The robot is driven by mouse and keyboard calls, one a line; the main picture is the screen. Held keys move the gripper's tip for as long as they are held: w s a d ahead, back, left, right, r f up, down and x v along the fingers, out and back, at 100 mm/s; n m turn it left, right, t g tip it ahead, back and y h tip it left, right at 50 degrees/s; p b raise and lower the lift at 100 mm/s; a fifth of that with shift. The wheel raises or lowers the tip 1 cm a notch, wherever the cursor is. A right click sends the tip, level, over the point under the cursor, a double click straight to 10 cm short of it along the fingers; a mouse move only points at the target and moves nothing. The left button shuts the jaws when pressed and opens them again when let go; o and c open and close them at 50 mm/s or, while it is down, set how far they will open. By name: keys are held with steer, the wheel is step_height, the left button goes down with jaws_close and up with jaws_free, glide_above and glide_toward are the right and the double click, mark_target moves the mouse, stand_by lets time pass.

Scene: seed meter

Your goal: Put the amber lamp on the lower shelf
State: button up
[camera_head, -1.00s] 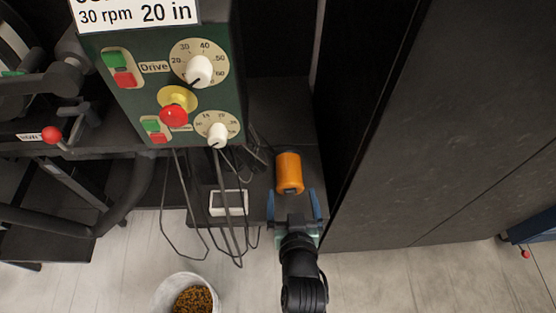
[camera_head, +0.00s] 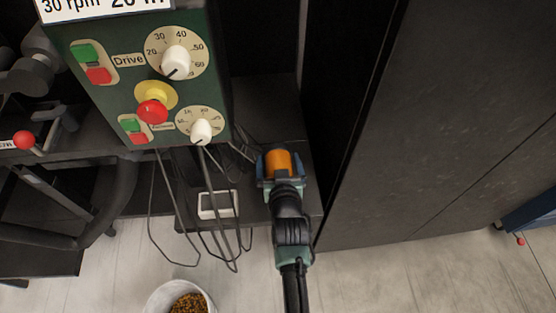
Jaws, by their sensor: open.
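The amber lamp (camera_head: 278,160) is a short orange cylinder on a dark shelf (camera_head: 265,108), to the right of the green control box. My gripper (camera_head: 279,163) is at the lamp, with one blue finger on each side of it. The jaws are open. The gripper body hides the near part of the lamp, and I cannot tell whether the fingers touch it. I cannot tell from this view whether another shelf lies below.
The green control box (camera_head: 110,120) with dials and buttons stands left of the lamp. Loose dark cables hang below it beside a white socket box (camera_head: 218,204). A tall dark panel (camera_head: 420,120) stands close on the right. A bucket of grain (camera_head: 180,298) is on the floor.

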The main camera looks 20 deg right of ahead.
steer(key=shift+w, duration=0.1)
steer(key=c, duration=1.4)
